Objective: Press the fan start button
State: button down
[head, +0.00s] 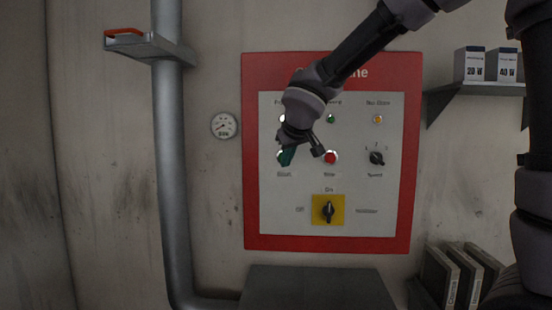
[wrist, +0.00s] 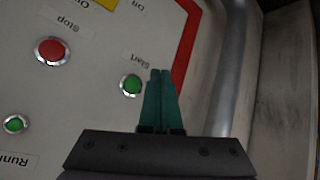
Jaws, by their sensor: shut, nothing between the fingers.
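The green start button (wrist: 131,85) with a silver rim sits on the light grey panel under a "Start" label in the wrist view. In the head view it is mostly hidden behind my gripper (head: 286,158), just above its label (head: 284,174). My gripper (wrist: 162,73) has its teal fingers shut together and empty. In the wrist view the fingertips are just right of the button, close to its rim. I cannot tell whether they touch the panel.
The red stop button (head: 331,157) is right of my gripper, with a black speed knob (head: 376,157) beyond it. A rotary switch on a yellow plate (head: 328,210) is below. A vertical pipe (head: 172,160) and a gauge (head: 224,125) are left of the panel (head: 390,215).

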jog(key=shift+w+a+f, duration=0.1)
jog(key=shift+w+a, duration=0.1)
jog(key=shift+a, duration=0.5)
jog(key=w, duration=0.8)
jog(key=shift+w+d, duration=0.15)
jog(key=shift+w, duration=0.25)
dwell(1.5)
jog(key=shift+w, duration=0.45)
jog(key=shift+w, duration=0.4)
dwell(0.6)
jog(key=shift+s, duration=0.85)
